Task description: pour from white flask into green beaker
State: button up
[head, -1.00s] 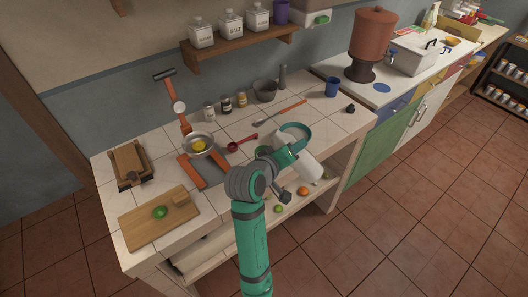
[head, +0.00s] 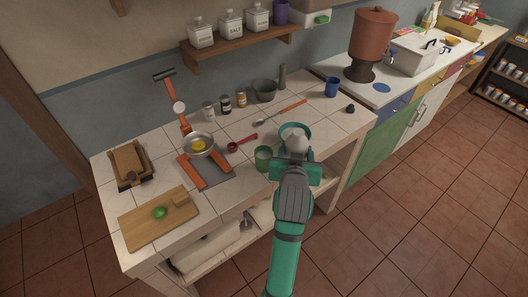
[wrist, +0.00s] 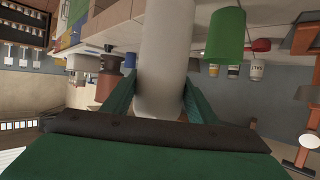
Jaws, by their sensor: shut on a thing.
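The white flask (head: 299,142) is in my gripper (head: 297,156), partly hidden by the hand in the head view. In the wrist view the flask (wrist: 165,50) is a plain white cylinder between the two green fingers of my gripper (wrist: 160,98), which is shut on it. The flask looks about upright. The green beaker (head: 263,157) stands on the tiled counter just left of my gripper. In the upside-down wrist view the beaker (wrist: 225,35) stands upright beside the flask, with a gap between them. The contents of the flask are hidden.
A teal ring-shaped thing (head: 295,128) shows just behind the flask. Small jars (head: 226,104) and a grey bowl (head: 265,88) stand at the back.

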aim_at(297, 143)
jog(key=shift+r, duration=2.45)
jog(key=shift+s, duration=0.1)
